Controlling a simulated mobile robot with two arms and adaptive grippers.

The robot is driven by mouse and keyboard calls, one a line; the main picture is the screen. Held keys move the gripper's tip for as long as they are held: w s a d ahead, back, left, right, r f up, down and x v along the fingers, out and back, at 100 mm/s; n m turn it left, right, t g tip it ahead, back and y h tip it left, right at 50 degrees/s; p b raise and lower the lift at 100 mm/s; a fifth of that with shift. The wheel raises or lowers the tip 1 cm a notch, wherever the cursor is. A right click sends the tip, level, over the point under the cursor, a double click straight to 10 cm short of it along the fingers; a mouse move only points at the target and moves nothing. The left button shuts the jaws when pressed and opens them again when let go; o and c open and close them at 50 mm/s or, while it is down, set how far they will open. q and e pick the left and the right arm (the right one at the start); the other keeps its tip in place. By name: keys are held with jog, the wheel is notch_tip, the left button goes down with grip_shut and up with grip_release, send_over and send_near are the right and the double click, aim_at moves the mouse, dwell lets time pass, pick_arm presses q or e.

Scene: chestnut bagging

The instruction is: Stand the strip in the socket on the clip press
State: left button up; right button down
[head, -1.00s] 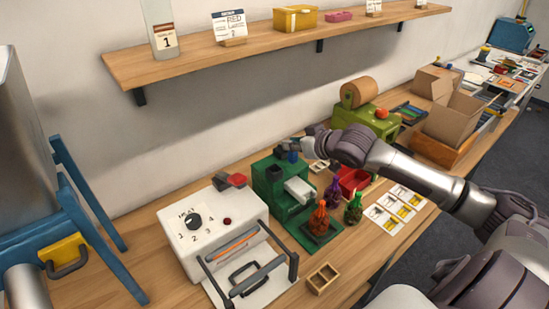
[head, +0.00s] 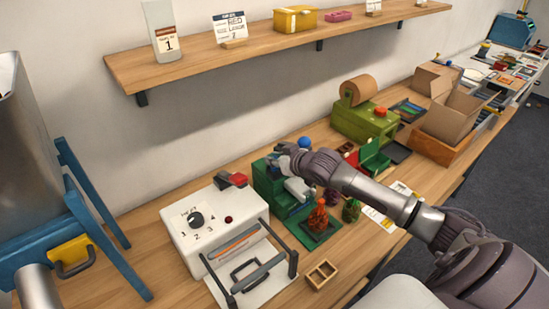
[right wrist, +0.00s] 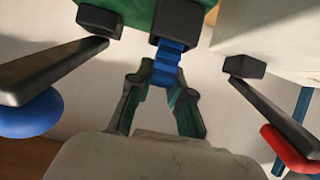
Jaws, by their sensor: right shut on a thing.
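The green clip press (head: 268,188) stands on the bench right of the white machine. My right gripper (head: 282,150) is over its top in the head view. In the right wrist view, my right gripper (right wrist: 158,82) is shut on a blue stepped strip (right wrist: 167,66). The strip's far end meets a dark block, the socket (right wrist: 177,22), on the press's green body (right wrist: 135,8). I cannot tell how deep it sits. In the head view, the hand largely hides strip and socket. My left gripper is not in view.
The white machine (head: 195,240) with a dial stands close left of the press. Levers with a blue knob (right wrist: 28,113) and a red knob (right wrist: 290,150) flank the gripper. Colored net bags (head: 318,222) stand at the press's front.

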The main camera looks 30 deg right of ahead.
jog(key=shift+f, duration=0.15)
jog(key=c, duration=1.1)
grip_release()
jog(key=shift+r, duration=0.2)
jog(key=shift+b+v, duration=0.75)
jog(key=shift+v, duration=5.3)
jog(key=shift+d, duration=0.1)
jog(key=shift+f, duration=0.1)
